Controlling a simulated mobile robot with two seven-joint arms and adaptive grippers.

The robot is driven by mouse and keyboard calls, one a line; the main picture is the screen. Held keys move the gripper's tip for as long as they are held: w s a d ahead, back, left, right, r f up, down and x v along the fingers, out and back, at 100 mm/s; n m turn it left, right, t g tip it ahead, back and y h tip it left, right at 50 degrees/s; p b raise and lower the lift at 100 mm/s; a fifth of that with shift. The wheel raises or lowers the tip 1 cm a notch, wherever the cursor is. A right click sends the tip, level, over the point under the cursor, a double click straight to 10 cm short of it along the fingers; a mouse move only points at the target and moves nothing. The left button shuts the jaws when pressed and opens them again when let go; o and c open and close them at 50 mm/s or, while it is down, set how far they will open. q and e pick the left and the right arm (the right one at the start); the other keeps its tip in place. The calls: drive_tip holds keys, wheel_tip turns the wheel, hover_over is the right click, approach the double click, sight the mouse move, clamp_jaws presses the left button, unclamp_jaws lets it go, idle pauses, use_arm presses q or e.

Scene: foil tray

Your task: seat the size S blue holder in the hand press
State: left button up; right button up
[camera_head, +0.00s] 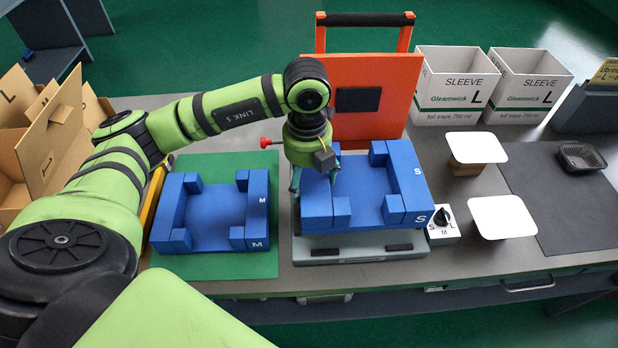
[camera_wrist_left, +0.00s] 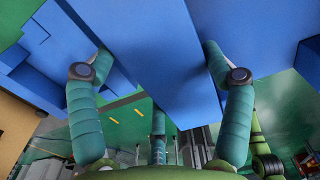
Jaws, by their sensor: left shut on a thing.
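The size S blue holder (camera_head: 360,200), marked S on its right side, is over the grey bed of the hand press (camera_head: 360,250). It looks slightly raised and turned against the bed, with its right end overhanging; contact underneath is hidden. The orange press lid (camera_head: 395,105) with its black handle stands open behind. My left gripper (camera_head: 313,180) is shut on the holder's left wall, reaching down from above; the left wrist view shows its fingers (camera_wrist_left: 158,75) on both sides of a blue wall (camera_wrist_left: 165,50). My right gripper is out of view.
A blue M holder (camera_head: 215,212) lies on a green mat (camera_head: 210,268) at left. A selector knob box (camera_head: 441,224) stands close to the press at right, near two white-topped stands (camera_head: 475,147). Two sleeve boxes (camera_head: 450,95) stand behind; a dark tray (camera_head: 582,157) lies far right.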

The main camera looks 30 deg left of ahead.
use_arm(q)
drive_tip(key=shift+w+d+f+b, duration=0.15)
drive_tip(key=shift+d+f+b, duration=0.1)
drive_tip(key=shift+f+b, duration=0.4)
drive_tip(key=shift+a+f+b, duration=0.1)
drive_tip(key=shift+f+b, duration=1.1)
drive_tip(key=shift+f, duration=1.1)
drive_tip(key=shift+f+b, duration=0.3)
drive_tip(key=shift+b, duration=0.1)
drive_tip(key=o, duration=1.6)
wheel_tip(320, 180, up, 12)
drive_tip(key=shift+r, duration=0.1)
